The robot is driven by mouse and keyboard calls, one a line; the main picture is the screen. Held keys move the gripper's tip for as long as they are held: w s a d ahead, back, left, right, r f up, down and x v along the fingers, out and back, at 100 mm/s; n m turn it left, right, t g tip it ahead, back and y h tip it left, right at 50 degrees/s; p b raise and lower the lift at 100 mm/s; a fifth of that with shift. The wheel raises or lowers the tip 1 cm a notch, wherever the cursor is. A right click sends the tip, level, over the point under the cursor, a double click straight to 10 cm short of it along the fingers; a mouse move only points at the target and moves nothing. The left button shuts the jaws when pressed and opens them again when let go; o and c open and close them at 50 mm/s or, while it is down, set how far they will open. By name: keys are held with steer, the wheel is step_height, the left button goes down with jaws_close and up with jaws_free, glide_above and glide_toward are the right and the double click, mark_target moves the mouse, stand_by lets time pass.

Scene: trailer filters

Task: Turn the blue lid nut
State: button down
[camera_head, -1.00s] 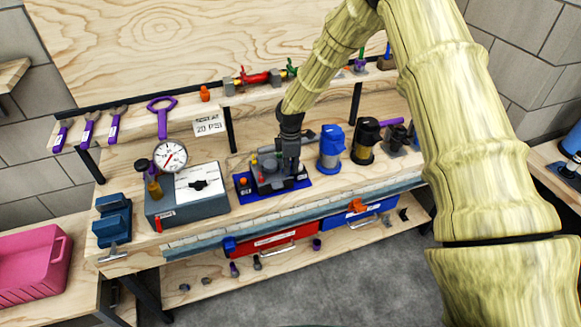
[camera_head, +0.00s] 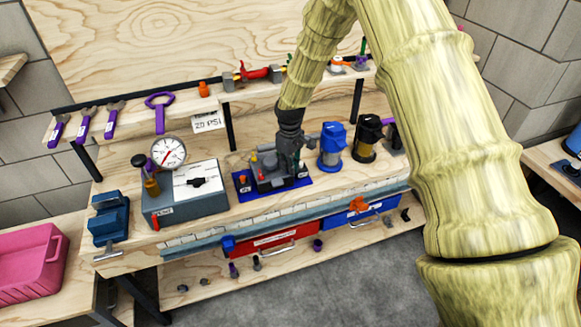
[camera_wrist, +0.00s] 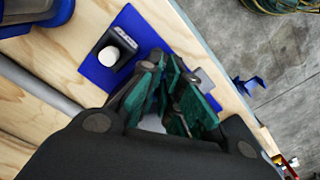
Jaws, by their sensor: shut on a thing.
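A dark grey fixture (camera_head: 268,177) with small red and orange parts stands on a blue plate (camera_head: 305,181) at the bench's middle; the plate also shows in the wrist view (camera_wrist: 97,75). My gripper (camera_head: 291,160) is down at the fixture's right part. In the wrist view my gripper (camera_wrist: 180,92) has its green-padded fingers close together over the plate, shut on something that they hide. I cannot make out the blue lid nut itself. A canister with a blue lid (camera_head: 333,134) stands just right of my gripper.
A black-topped canister (camera_head: 367,138) stands further right. A grey box (camera_head: 193,195) with a dial gauge (camera_head: 168,152) stands left. A white-topped black block (camera_wrist: 110,55) sits beside my fingers on the plate. Red (camera_head: 270,246) and blue (camera_head: 357,213) drawers hang below the bench.

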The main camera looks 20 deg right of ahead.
steer(key=m, duration=0.5)
steer(key=shift+a+m+b, duration=0.25)
steer(key=shift+m+b, duration=0.05)
steer(key=shift+b, duration=0.05)
stand_by(0.5)
steer(key=c, duration=1.6)
jaws_free()
steer(key=shift+s, duration=0.1)
step_height(320, 180, up, 12)
steer(key=shift+a, duration=0.1)
